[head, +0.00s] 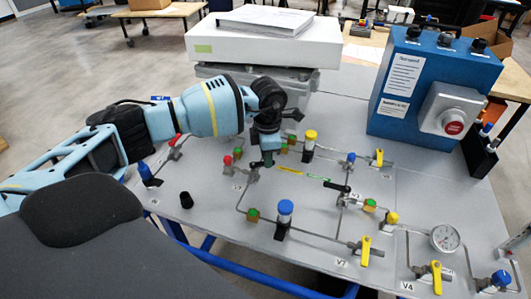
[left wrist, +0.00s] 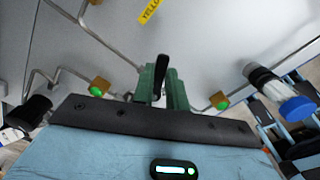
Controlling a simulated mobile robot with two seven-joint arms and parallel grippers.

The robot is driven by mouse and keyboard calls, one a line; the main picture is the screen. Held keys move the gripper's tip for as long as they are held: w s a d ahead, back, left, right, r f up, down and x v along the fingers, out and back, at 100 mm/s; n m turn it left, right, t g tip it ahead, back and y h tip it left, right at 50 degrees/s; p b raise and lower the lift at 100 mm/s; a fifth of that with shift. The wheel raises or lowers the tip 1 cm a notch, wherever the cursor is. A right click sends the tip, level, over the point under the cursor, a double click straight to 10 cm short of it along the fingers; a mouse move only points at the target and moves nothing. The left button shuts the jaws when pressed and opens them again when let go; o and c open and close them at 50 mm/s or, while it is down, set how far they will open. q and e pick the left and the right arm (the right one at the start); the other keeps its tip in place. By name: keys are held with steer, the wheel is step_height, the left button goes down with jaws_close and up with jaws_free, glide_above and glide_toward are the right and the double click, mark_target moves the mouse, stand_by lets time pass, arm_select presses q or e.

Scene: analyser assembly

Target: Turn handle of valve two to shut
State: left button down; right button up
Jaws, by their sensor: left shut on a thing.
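My left gripper (head: 266,160) reaches down over the panel's left-middle part. In the left wrist view its green fingers (left wrist: 165,92) are shut on a black valve handle (left wrist: 160,72), which stands up between them. In the head view this handle is mostly hidden behind the fingers. The valve body (head: 252,174) shows just below and left of the fingertips, on a thin pipe. A small label (head: 237,187) beside it is too small to read. My right gripper is not in view.
Another black-handled valve (head: 338,187) stands to the right. Yellow-handled valves (head: 365,250) and a pressure gauge (head: 444,238) sit on the right of the panel. A blue-capped cylinder (head: 285,214) stands in front. A blue control box (head: 436,80) and a white analyser (head: 262,45) stand behind.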

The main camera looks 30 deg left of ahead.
arm_select(q)
steer(key=m, duration=0.2)
steer(key=shift+s+d+m, duration=0.3)
steer(key=shift+s+m, duration=0.1)
steer(key=shift+s+d+m, duration=0.1)
steer(key=shift+s+m, duration=0.15)
steer(key=shift+m, duration=0.45)
steer(key=shift+s+d+m, duration=0.1)
steer(key=shift+s+m, duration=0.1)
steer(key=shift+m, duration=0.5)
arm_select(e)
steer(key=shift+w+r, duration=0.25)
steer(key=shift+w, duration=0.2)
arm_select(q)
steer(key=c, duration=1.4)
jaws_free()
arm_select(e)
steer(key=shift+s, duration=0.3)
arm_select(q)
step_height(320, 180, up, 8)
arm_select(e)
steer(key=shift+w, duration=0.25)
arm_select(q)
steer(key=shift+s+f, duration=0.1)
steer(key=shift+f, duration=0.05)
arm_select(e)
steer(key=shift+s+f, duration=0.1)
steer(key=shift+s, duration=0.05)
